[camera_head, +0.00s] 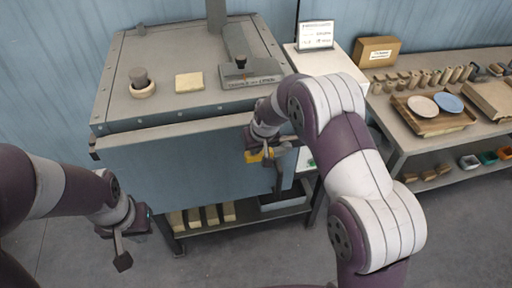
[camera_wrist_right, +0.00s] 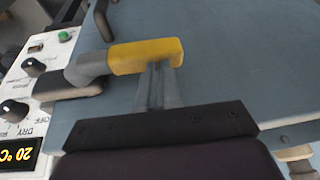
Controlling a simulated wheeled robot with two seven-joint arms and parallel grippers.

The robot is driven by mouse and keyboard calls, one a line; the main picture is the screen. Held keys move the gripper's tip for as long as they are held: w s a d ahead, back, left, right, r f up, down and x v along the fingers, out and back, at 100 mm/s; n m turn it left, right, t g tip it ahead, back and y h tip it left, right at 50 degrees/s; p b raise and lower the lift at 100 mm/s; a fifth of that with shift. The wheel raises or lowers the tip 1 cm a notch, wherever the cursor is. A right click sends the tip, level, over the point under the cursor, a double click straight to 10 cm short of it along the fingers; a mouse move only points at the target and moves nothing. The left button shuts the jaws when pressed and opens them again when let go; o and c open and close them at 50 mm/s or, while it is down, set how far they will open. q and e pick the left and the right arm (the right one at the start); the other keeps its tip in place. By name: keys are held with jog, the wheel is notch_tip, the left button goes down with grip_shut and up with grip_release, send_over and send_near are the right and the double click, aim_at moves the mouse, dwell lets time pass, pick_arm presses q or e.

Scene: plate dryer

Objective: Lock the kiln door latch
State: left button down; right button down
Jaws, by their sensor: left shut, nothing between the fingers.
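The kiln (camera_head: 190,165) is a large blue-grey box with a grey top. The latch has a yellow grip (camera_head: 255,156) on a grey lever at the kiln's front right. In the right wrist view the yellow grip (camera_wrist_right: 147,56) lies across the front of my right gripper's fingers (camera_wrist_right: 158,85), apparently touching them. The grip hides the fingertips, so I cannot tell whether they are closed around it. In the head view the right gripper (camera_head: 282,148) is partly hidden by its arm. My left gripper (camera_head: 122,262) is shut and empty, low in front of the kiln's left side.
A control panel (camera_wrist_right: 30,85) with knobs and an orange display is left of the latch in the wrist view. A workbench (camera_head: 425,140) with plates and clay pieces stands right. Blocks (camera_head: 205,216) lie on the shelf beneath the kiln. Floor in front is clear.

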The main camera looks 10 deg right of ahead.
jog(key=shift+s+f, duration=0.35)
jog(key=shift+f, duration=0.15)
jog(key=r+p, duration=0.2)
jog(key=w+r+p, duration=0.1)
jog(key=r, duration=0.2)
jog(key=shift+r+p, duration=0.1)
jog(key=shift+p, duration=0.3)
jog(key=shift+s+a+r+b, duration=0.25)
jog(key=shift+s+a+b, duration=0.3)
jog(key=shift+b, duration=0.4)
jog(key=s+a+r+b, duration=0.2)
jog(key=a+r, duration=0.2)
jog(key=r, duration=0.2)
jog(key=shift+s+a+r, duration=0.35)
jog(key=shift+s+r, duration=0.05)
jog(key=shift+w, duration=0.15)
